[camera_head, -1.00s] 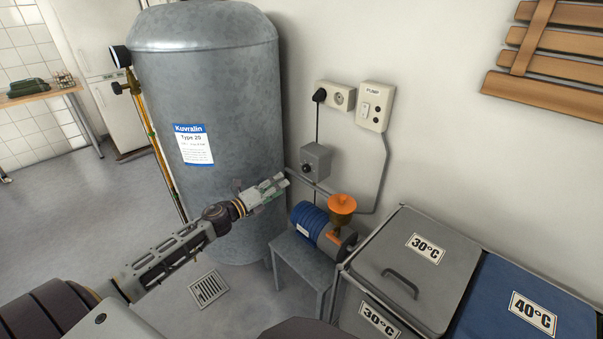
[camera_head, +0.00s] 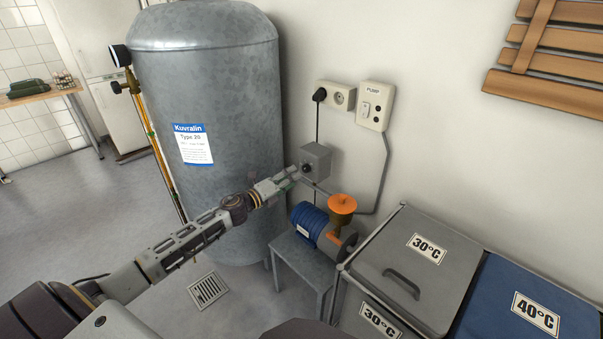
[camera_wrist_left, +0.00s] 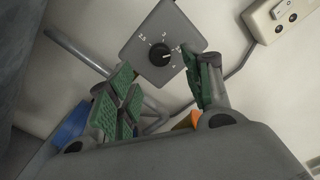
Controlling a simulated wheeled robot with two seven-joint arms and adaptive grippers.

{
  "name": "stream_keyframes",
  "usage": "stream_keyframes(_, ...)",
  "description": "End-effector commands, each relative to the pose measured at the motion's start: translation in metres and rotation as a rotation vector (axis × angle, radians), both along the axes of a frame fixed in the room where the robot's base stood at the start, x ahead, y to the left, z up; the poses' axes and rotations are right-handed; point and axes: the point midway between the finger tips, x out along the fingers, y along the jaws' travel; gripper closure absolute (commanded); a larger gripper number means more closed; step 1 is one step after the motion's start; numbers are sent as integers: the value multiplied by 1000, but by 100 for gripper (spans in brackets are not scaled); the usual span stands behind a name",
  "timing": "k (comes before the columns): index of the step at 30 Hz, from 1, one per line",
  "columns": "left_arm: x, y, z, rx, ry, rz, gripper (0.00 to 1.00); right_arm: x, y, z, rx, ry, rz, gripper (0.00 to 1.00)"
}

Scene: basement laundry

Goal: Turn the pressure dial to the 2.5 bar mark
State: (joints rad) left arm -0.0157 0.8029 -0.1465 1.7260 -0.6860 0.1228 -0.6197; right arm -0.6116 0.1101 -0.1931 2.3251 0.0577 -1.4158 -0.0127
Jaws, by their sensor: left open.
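The pressure dial is a round black knob (camera_wrist_left: 159,53) on a grey box (camera_head: 318,158) on the wall beside the tank. In the left wrist view, printed marks ring the knob, with 2.5 at its upper left. The knob's pointer seems to face right, away from 2.5, but is too small to read exactly. My left gripper (camera_head: 289,178) is open just in front of the box. In the left wrist view its green-padded fingers (camera_wrist_left: 160,86) stand apart below the knob, which shows beyond them; I see no grip on it. My right gripper is not in view.
The grey tank (camera_head: 225,100) stands close to my left arm. A blue pump (camera_head: 310,221) with an orange funnel (camera_head: 342,205) sits below the dial box. A pump switch (camera_head: 374,107) and socket (camera_head: 341,97) are above. Laundry bins (camera_head: 400,267) stand at the right.

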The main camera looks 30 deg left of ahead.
Motion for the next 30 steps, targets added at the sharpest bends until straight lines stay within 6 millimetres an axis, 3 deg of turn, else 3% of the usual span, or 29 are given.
stream_keyframes(30, 53, -18, 1, 0, -1, 0, 50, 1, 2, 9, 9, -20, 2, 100)
